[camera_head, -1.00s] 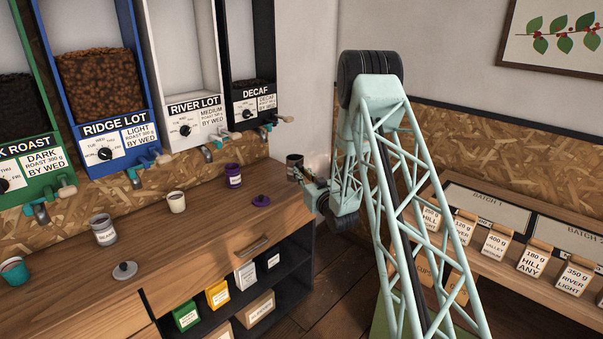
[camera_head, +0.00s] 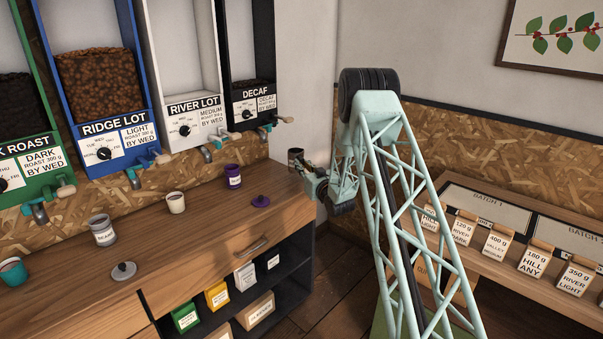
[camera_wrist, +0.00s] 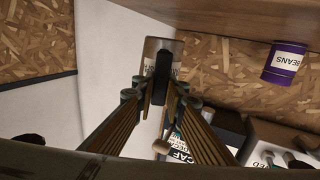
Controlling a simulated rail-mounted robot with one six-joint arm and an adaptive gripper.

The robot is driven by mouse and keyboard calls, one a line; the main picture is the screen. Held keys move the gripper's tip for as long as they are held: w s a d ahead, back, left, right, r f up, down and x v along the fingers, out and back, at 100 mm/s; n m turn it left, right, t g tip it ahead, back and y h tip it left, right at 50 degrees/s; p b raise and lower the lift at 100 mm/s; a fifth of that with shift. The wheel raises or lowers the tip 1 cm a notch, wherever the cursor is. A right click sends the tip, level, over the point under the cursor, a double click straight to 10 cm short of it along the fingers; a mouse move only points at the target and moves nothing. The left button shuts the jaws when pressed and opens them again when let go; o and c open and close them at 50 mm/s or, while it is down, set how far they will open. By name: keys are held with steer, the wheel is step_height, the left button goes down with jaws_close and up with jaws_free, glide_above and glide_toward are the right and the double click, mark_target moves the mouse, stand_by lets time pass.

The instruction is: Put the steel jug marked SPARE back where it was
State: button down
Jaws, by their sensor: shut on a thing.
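My gripper (camera_head: 304,168) is at the far right end of the wooden counter (camera_head: 215,216), by the white wall. It is shut on the steel jug (camera_head: 295,156), which looks dark and small in the head view. In the wrist view the jug (camera_wrist: 151,52) is just beyond my gripper (camera_wrist: 160,92), with the fingers closed on its black handle. Part of a pale label shows on the jug, but its word cannot be read. I cannot tell whether the jug's base touches the counter.
A purple BEANS tin (camera_head: 233,176) and a purple lid (camera_head: 261,201) are left of the jug. Bean dispensers, including DECAF (camera_head: 255,100), line the back wall.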

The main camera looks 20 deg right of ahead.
steer(key=shift+f+b, duration=0.3)
steer(key=shift+f, duration=1.45)
steer(key=shift+f, duration=0.15)
steer(key=c, duration=2.6)
jaws_free()
steer(key=shift+c, duration=0.2)
steer(key=shift+r, duration=0.2)
steer(key=s, duration=1.2)
steer(key=shift+p, duration=0.45)
steer(key=shift+a, duration=0.1)
